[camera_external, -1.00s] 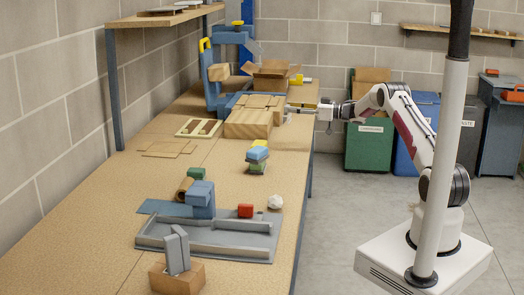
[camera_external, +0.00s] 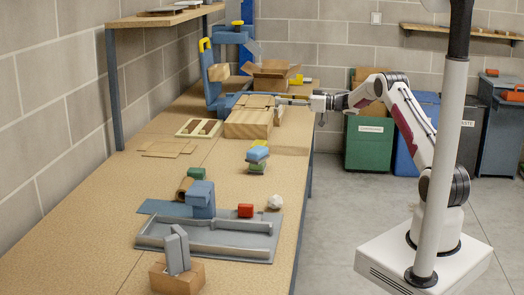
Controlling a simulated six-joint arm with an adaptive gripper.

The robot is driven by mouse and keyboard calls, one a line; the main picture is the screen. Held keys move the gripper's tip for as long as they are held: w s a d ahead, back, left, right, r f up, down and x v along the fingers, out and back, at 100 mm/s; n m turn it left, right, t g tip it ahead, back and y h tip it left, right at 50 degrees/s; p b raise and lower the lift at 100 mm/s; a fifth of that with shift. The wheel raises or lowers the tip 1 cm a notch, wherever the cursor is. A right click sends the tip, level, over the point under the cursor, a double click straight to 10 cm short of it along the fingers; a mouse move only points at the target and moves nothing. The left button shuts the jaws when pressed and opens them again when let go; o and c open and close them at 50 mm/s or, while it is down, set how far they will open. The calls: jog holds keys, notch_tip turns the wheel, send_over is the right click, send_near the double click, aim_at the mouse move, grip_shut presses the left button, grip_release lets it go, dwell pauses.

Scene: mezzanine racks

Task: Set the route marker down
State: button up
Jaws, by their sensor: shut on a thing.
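I cannot tell whether that thing touches the block or the bench.
An open cardboard box (camera_external: 271,77) and a blue fixture (camera_external: 213,80) stand behind the block. A small stack of coloured pieces (camera_external: 257,158) and a grey tray (camera_external: 262,252) are nearer. Bare bench (camera_external: 285,175) lies in front of the gripper.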

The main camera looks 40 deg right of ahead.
jog(key=s+a+n+g+y, duration=0.1)
jog(key=s+a, duration=1)
jog(key=a, duration=0.2)
jog(key=s+a+f, duration=0.2)
jog(key=s, duration=0.5)
jog(key=s+a+f, duration=0.2)
jog(key=s+a, duration=0.1)
jog(key=s, duration=0.5)
jog(key=shift+a, duration=0.25)
jog(key=shift+f, duration=0.2)
jog(key=shift+f, duration=2.8)
jog(key=shift+f, duration=2.1)
